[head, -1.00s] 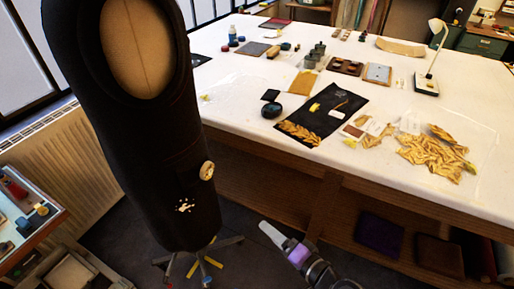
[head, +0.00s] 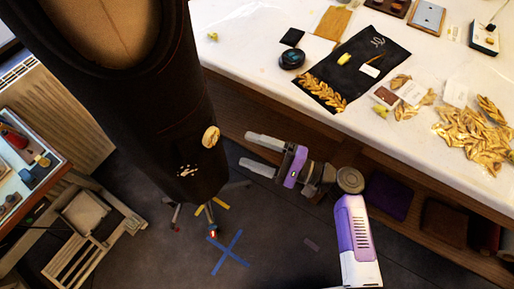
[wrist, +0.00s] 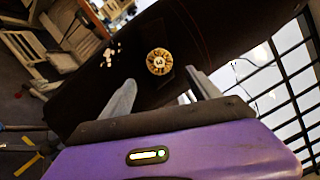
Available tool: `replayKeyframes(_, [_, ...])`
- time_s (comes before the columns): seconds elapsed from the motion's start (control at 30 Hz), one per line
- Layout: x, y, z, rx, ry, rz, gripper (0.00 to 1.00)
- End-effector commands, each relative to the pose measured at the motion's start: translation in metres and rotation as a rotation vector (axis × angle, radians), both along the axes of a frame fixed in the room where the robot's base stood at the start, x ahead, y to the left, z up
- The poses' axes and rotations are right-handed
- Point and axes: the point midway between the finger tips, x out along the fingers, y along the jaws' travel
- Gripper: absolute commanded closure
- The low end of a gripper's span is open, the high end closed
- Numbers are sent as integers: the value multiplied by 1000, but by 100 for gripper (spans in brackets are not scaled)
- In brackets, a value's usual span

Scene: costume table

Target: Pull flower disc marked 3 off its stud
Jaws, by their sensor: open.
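The flower disc marked 3 (head: 211,137) is a small cream-gold round piece on the side of the black dress form (head: 150,95). In the wrist view the disc (wrist: 159,62) faces me and shows a 3 at its middle. My gripper (head: 256,154) is open and empty, to the right of the form and a little below the disc. In the wrist view its two fingers (wrist: 157,92) stand apart, with the disc beyond them and between their lines. The gripper is not touching the disc. The stud is hidden behind the disc.
White specks (head: 187,171) mark the form below the disc. The white table (head: 250,58) holds gold leaves (head: 470,135) and a black cloth (head: 358,65). A tray cart (head: 25,170) stands at left. The form's stand legs and blue tape (head: 229,252) show on the floor.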

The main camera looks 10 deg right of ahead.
Motion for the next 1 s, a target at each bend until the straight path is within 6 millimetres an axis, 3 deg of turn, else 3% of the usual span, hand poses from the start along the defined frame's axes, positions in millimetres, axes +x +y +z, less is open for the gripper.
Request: replayKeyframes(1.0, [38, 77, 5, -2, -2, -1, 29])
